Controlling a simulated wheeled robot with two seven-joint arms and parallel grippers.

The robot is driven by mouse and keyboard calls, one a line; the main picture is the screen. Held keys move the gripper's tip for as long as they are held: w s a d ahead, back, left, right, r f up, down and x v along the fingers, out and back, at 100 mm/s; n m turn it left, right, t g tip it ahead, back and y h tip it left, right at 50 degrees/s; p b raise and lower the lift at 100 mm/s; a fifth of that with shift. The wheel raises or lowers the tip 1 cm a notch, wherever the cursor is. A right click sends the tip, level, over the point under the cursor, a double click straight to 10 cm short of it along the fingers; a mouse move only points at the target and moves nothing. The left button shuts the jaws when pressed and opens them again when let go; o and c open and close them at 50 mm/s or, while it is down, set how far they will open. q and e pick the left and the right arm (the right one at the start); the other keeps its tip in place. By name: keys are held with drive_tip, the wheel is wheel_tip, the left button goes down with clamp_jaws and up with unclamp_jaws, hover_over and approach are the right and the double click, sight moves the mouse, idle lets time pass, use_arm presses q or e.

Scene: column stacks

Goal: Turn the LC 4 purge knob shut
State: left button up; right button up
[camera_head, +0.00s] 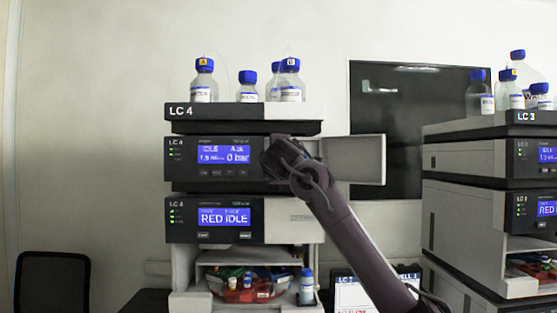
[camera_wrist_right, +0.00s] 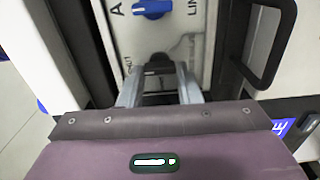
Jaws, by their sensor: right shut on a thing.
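The LC 4 stack (camera_head: 215,112) stands left of centre in the head view. In the right wrist view, my right gripper (camera_wrist_right: 159,82) is shut on a dark knob (camera_wrist_right: 158,59) on a pale panel (camera_wrist_right: 192,45). The fingers stand on either side of it and partly hide it. Small lettering left of it is only partly readable. A blue knob (camera_wrist_right: 152,8) sits above it, beside a letter A. My left gripper is out of view.
An open door (camera_head: 354,159) sticks out right of the pump module. In the right wrist view, a dark handle-like frame (camera_wrist_right: 284,45) is right of my gripper. Bottles (camera_head: 204,82) stand on top of LC 4. The LC 3 stack (camera_head: 470,160) is to the right.

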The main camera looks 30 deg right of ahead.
drive_tip(key=shift+f, duration=0.1)
drive_tip(key=o, duration=0.7)
drive_tip(key=shift+s, duration=0.1)
drive_tip(key=b+v, duration=0.4)
drive_tip(key=v, duration=0.3)
drive_tip(key=shift+s, duration=0.3)
drive_tip(key=shift+a, duration=0.15)
